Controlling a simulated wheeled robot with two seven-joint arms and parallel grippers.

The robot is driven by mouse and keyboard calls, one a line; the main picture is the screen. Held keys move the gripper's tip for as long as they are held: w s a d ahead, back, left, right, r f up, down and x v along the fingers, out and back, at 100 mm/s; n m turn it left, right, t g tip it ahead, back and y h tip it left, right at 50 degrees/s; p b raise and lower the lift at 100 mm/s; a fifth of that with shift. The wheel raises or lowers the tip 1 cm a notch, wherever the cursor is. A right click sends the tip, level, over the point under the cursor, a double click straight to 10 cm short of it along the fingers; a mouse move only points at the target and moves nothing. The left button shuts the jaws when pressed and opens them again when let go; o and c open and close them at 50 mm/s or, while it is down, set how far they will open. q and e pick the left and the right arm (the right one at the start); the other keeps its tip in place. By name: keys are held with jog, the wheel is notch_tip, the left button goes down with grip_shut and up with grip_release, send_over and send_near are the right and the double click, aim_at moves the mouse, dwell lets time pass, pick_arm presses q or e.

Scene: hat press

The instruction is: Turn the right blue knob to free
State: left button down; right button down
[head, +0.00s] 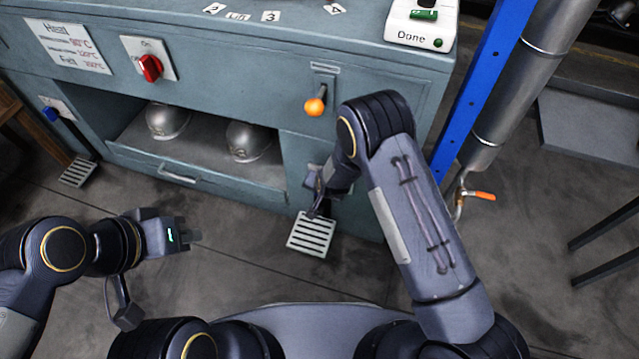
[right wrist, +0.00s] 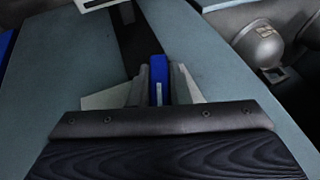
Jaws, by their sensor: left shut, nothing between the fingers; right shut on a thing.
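The right blue knob (right wrist: 158,70) shows in the right wrist view as a narrow upright blue piece with a pale mark. My right gripper (right wrist: 160,92) is shut on it, one finger on each side. In the head view my right gripper (head: 318,188) is at the lower right front of the blue-grey machine, and my wrist hides the knob and its labels there. Which position the knob points to cannot be read. My left gripper (head: 190,236) is shut and empty, above the floor at the lower left.
The machine (head: 230,60) carries a red switch (head: 150,68), an orange-tipped lever (head: 315,105) and a left blue knob (head: 51,114). Silver domes (head: 248,142) sit in its open bay. A floor grate (head: 311,235) lies below the right gripper. A blue post (head: 480,85) stands right.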

jog(key=shift+a+r+n+h, duration=0.15)
jog(key=shift+n+h, duration=0.15)
jog(key=shift+h, duration=0.3)
jog(key=shift+g+h, duration=0.5)
jog(key=shift+h, duration=0.4)
jog(key=shift+f, duration=0.2)
jog(key=c, duration=1.4)
grip_release()
jog(key=shift+o, duration=0.2)
jog(key=shift+r, duration=0.1)
jog(key=p+v, duration=0.2)
jog(key=v, duration=0.5)
jog(key=shift+r+p, duration=0.3)
jog(key=shift+p, duration=0.1)
